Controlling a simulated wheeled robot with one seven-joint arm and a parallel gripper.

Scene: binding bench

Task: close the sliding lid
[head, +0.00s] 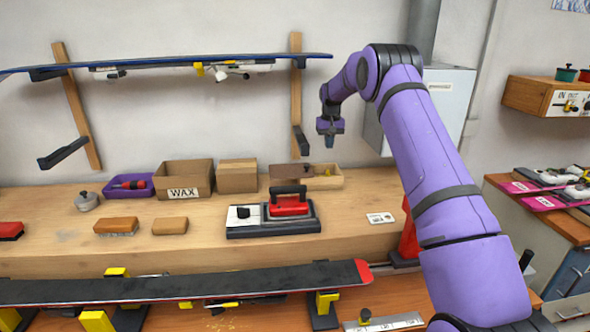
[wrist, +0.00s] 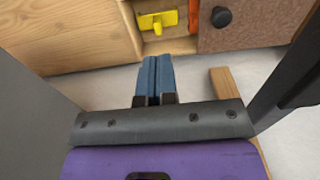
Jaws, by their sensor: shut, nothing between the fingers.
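In the wrist view the lid (wrist: 262,28) is at the right, with a round black knob (wrist: 222,17). Yellow things (wrist: 157,22) show in the opening. My gripper (head: 330,143) is above the box in the head view. In the wrist view its blue fingers (wrist: 157,62) are together and empty, pointing at the opening, beside the knob.
A cardboard WAX box (head: 183,181) and a plain carton (head: 237,178) stand left of the wooden box. A ski on a wall rack (head: 165,62) hangs above left.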

